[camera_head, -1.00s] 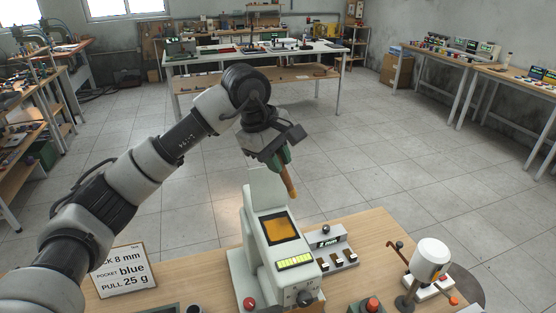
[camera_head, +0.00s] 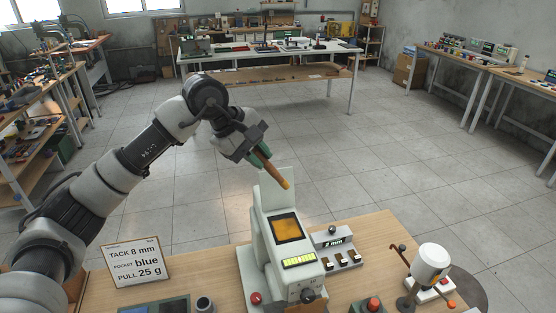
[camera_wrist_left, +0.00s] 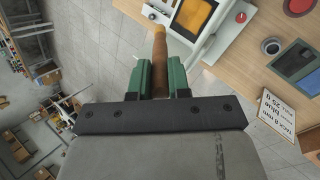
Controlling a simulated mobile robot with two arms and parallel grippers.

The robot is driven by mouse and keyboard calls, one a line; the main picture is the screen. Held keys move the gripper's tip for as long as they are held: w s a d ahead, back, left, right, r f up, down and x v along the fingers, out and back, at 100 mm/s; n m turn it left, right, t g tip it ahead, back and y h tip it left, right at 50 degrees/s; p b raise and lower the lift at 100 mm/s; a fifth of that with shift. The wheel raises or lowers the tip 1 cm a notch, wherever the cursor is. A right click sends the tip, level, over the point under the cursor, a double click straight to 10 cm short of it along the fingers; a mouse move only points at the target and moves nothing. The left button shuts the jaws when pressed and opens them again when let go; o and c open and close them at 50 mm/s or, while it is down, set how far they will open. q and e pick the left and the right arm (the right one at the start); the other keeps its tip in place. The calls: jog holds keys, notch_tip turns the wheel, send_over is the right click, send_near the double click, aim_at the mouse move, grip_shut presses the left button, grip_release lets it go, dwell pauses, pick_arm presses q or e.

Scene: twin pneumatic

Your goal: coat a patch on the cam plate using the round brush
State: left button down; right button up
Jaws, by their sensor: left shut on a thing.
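My left gripper (camera_head: 257,154) has green fingers and is shut on the round brush (camera_head: 272,171), a brown stick with an orange-yellow tip. The brush slants down to the right, its tip in the air behind and above a pale machine (camera_head: 262,250). In the left wrist view the brush (camera_wrist_left: 160,55) stands out between the fingers (camera_wrist_left: 160,78). The machine has a dark-framed orange panel (camera_head: 286,228) on its sloped face; I cannot tell whether this is the cam plate. The tip looks apart from the panel in the head view. My right gripper is not in view.
A sign (camera_head: 137,262) reading "TACK 8 mm, POCKET blue, PULL 25 g" stands left on the wooden table (camera_head: 205,268). Right of the machine are a switch box (camera_head: 338,250), a red button (camera_head: 372,304) and a white drum on a stand (camera_head: 433,258).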

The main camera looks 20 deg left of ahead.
pick_arm(q)
jog(key=shift+s+a+r, duration=0.2)
jog(key=shift+s, duration=0.3)
jog(key=shift+w+f+b, duration=0.2)
jog(key=shift+f+b, duration=0.45)
jog(key=shift+f, duration=0.65)
jog(key=shift+w+f+b, duration=0.2)
jog(key=shift+f+b, duration=0.4)
jog(key=shift+f, duration=0.65)
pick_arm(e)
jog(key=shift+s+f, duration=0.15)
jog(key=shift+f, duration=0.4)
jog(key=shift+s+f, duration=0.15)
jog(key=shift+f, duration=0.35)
